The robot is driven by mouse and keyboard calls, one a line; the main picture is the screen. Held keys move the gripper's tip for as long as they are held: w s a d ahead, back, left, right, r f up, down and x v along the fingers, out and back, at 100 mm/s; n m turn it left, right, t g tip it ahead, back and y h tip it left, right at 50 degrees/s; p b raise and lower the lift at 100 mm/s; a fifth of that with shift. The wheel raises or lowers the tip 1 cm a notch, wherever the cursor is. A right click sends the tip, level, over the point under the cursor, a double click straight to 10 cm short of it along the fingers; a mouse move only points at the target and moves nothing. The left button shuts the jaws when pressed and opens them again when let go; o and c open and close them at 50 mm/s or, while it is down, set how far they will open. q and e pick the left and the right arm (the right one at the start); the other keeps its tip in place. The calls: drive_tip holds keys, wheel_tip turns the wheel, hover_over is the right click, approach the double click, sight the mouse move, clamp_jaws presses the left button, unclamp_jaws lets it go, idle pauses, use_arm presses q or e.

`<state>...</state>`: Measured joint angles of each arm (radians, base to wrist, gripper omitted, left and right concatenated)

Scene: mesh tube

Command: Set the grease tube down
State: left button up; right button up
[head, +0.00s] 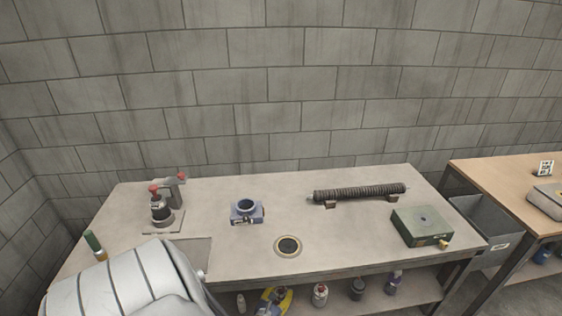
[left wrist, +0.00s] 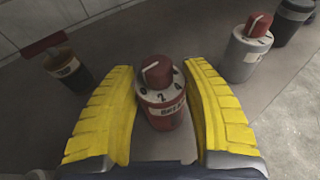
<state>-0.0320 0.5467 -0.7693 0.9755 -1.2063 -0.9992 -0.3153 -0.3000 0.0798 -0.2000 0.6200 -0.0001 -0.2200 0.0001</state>
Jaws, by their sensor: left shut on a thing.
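My left gripper (head: 275,300) has yellow fingers and is down at the lower shelf, below the table's front edge. In the left wrist view its fingers (left wrist: 168,110) are shut around a container with a red dial cap (left wrist: 163,92). The container is roughly upright; its label is partly hidden and I cannot tell whether its base touches the shelf. I cannot tell if it is the grease tube. My right gripper is not in view.
A grey container with a red cap (left wrist: 250,45) stands to the right of the fingers, with a dark jar (head: 357,288) beyond. A dark can (left wrist: 68,68) stands to the left. The table edge is above. A ribbed tube (head: 360,191) lies on supports on the tabletop.

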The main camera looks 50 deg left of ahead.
use_arm(q)
drive_tip(key=o, duration=1.4)
drive_tip(key=shift+f, duration=0.1)
